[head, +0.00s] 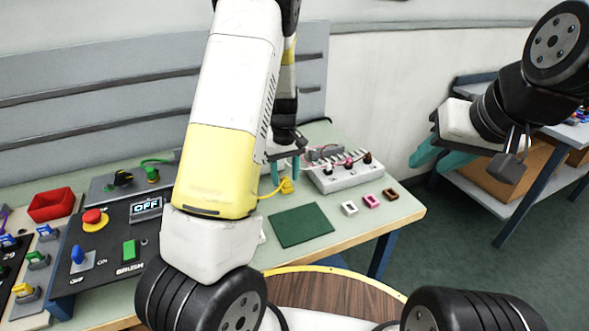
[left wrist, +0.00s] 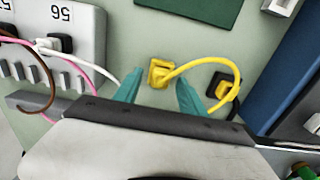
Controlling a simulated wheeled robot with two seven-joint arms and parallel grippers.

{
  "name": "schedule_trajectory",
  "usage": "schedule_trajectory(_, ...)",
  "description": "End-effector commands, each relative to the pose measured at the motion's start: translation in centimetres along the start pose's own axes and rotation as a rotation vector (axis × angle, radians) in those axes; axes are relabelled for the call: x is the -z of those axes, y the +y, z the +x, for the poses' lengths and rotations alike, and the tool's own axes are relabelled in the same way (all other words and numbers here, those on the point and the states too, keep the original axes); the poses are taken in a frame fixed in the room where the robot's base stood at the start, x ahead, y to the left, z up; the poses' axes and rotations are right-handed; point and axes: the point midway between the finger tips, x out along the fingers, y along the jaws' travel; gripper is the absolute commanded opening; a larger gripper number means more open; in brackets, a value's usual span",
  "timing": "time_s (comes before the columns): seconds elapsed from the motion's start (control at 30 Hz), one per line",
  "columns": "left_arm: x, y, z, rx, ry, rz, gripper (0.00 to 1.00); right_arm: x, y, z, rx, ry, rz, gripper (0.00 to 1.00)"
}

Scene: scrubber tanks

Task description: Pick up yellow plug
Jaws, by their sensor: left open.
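The yellow plug (head: 287,186) lies on the pale green table near the left end of a white socket strip. In the left wrist view the yellow plug (left wrist: 161,73) sits just beyond and between my two teal fingertips, with a yellow cable curving right from it. My left gripper (head: 284,168) is open above the plug; it also shows in the left wrist view (left wrist: 158,90), with nothing between its fingers. Whether a finger touches the plug cannot be told. My right gripper (head: 440,157) is far to the right, away from the table, its teal fingers apart and empty.
The white socket strip (head: 345,174) holds several plugs and cables. A dark green mat (head: 301,226) and small white, pink and brown frames lie at the front. A black switch panel (head: 115,240) and a red bin (head: 51,205) are at left. The yellow cable's other end meets a black socket (left wrist: 222,84).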

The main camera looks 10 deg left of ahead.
Motion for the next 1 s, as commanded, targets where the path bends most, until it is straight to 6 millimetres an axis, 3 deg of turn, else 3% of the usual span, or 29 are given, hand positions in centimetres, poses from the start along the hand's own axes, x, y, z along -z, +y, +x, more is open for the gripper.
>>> schedule_trajectory(0.27,0.0,0.0,0.41,0.0,0.001,0.001,0.48,0.0,0.0,0.0,0.0,0.0,0.0,0.36)
schedule_trajectory(0.5,0.0,0.0,0.39,0.0,0.001,0.001,0.01,0.0,0.0,0.0,0.0,0.0,0.0,0.36)
schedule_trajectory(1.0,0.03,0.05,-0.46,-0.002,0.002,0.0,0.0,0.0,0.0,0.0,0.0,0.0,0.0,0.36)
